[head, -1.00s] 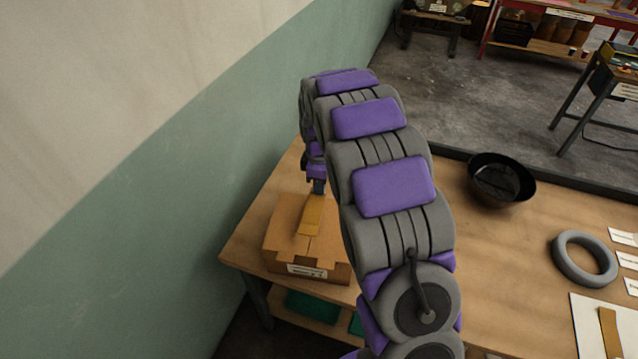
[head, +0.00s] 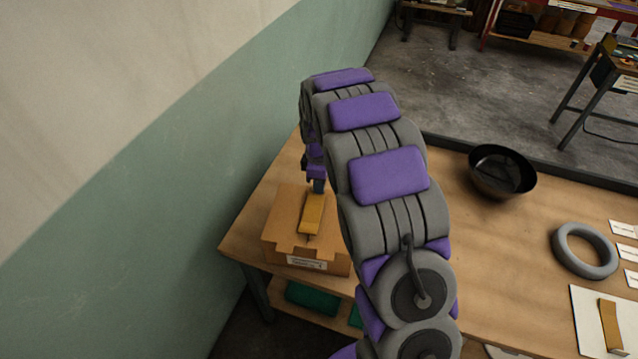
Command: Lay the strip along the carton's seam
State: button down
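The cardboard carton (head: 278,240) sits at the left end of the wooden table, with a white label on its front face. A yellow-brown strip (head: 311,215) lies over the carton's top, running roughly front to back near the middle line. My gripper (head: 318,187) is at the strip's far end, pointing down. Its fingertips are small and partly hidden by my arm, so I cannot tell whether they are closed on the strip. A second similar strip (head: 609,325) lies on a white sheet at the lower right.
A black bowl (head: 502,171) stands near the table's back edge. A grey ring (head: 584,250) lies to the right, beside several white cards (head: 624,228). Green items (head: 312,299) are on the shelf below. A wall (head: 150,200) rises close on the left. The table (head: 500,270) is bare between my arm and the ring.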

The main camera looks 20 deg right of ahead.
jog(key=shift+f, duration=0.5)
jog(key=c, duration=1.8)
grip_release()
jog(key=o, duration=0.5)
notch_tip(320, 180, up, 17)
jog(key=p, duration=0.4)
jog(key=s+a+r+m, duration=0.1)
jog(key=s+r+m, duration=0.2)
jog(key=s, duration=0.7)
jog(key=s+a+r+m, duration=0.1)
jog(key=s+r+m, duration=0.15)
jog(key=s, duration=0.75)
jog(key=s+f+m, duration=0.1)
jog(key=s+m, duration=0.1)
jog(key=s, duration=0.5)
jog(key=s+a+f+m+g, duration=0.1)
jog(key=s+m, duration=0.1)
jog(key=s, duration=0.4)
jog(key=s+f+m, duration=0.1)
jog(key=s+m, duration=0.2)
jog(key=s, duration=0.4)
jog(key=shift+s+a+g, duration=0.3)
jog(key=shift+s+g, duration=0.05)
jog(key=shift+g, duration=0.05)
